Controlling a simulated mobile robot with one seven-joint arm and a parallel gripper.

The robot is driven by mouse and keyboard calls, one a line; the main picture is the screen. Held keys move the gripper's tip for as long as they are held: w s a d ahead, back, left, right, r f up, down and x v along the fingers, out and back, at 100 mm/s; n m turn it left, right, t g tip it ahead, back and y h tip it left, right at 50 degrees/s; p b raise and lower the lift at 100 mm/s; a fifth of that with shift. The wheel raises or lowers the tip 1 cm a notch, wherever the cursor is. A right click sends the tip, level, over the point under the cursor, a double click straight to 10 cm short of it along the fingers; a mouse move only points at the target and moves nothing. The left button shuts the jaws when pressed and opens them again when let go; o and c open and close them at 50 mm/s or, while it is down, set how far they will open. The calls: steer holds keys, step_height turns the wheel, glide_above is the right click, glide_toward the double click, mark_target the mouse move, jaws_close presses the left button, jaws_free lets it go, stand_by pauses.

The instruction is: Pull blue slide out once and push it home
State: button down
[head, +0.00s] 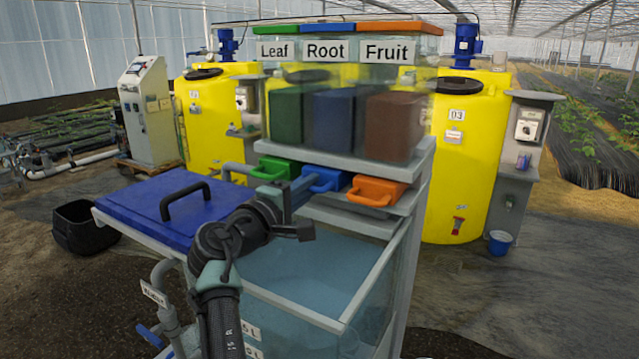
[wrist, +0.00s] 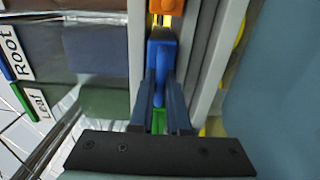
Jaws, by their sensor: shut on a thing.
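The blue slide (head: 330,177) sits under the hopper labelled Root, between the green slide (head: 277,168) and the orange slide (head: 376,190). Its front looks about level with its neighbours in the head view; a small offset cannot be told. My gripper (head: 305,186) reaches it from the front left. In the wrist view my gripper (wrist: 162,104) has its two fingers on either side of the blue handle (wrist: 159,88), shut on it. The fingers hide part of the handle. The orange slide (wrist: 167,7) and green slide (wrist: 158,121) line up beyond and behind it.
A clear tank of water (head: 310,265) stands below the slides. A blue lid with a black handle (head: 160,207) lies to the left. Grey shelf edges (head: 345,217) run close under the slides. Yellow tanks (head: 470,150) stand behind.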

stand_by(0.4)
steer(key=p+v, duration=0.3)
steer(key=v, duration=0.4)
stand_by(0.5)
steer(key=shift+w, duration=0.1)
steer(key=shift+b+x, duration=1.55)
steer(key=shift+x, duration=1.75)
steer(key=c, duration=0.7)
jaws_free()
